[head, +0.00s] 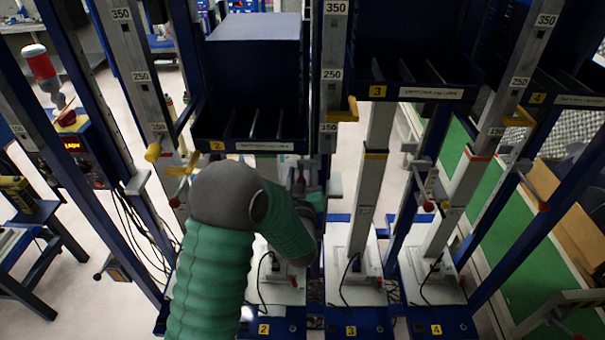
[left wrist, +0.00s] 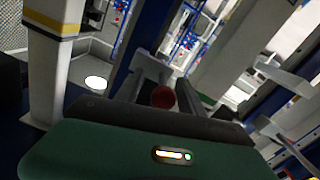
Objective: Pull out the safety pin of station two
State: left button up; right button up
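Station two (head: 249,130) has a dark blue bin with a yellow "2" label, and its base below also bears a 2. My green left arm covers much of its column. My left gripper (head: 308,190) is beside the column, small and partly hidden by the arm in the head view. In the left wrist view a round red knob (left wrist: 163,97), apparently the safety pin's head, shows between the two fingers of my left gripper (left wrist: 163,88). The fingers look apart, with gaps beside the knob. The pin's shaft is hidden. My right gripper is in neither view.
Station three (head: 376,170) and station four (head: 463,190) stand to the right, with similar red knobs on their columns. Blue uprights and a grey scale post (head: 332,70) close in around the gripper. A red-and-white lamp (head: 40,65) stands at left.

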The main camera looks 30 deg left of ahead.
pick_arm(q)
jog(key=c, duration=0.5)
jog(key=shift+a, duration=0.3)
grip_shut()
jog(key=shift+d, duration=0.1)
dwell(0.4)
